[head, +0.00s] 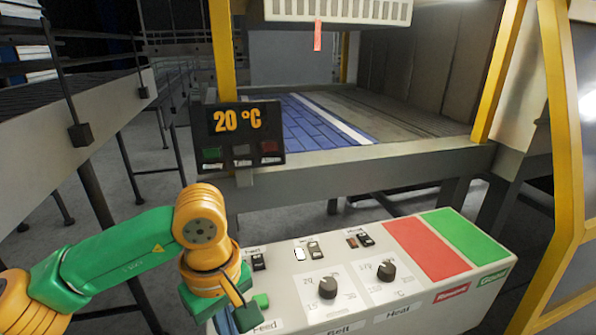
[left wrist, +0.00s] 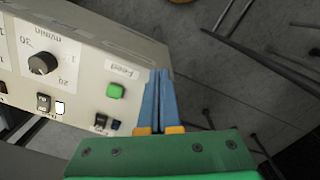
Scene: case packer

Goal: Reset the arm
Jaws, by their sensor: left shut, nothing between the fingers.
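My left arm (head: 122,258), green and orange, reaches in from the left in the head view. It bends down at the wrist beside the left end of the control panel (head: 290,258). My left gripper (left wrist: 160,75) shows blue fingers pressed together with nothing between them. In the head view the wrist partly hides the fingers. My right gripper is in neither view.
The panel carries two black knobs, several switches, and red (head: 425,250) and green (head: 463,236) pads. A display (head: 238,133) reading 20 °C stands behind it. A yellow post (head: 222,50) and a conveyor with blue slats (head: 312,125) are further back. Grey rails run along the left.

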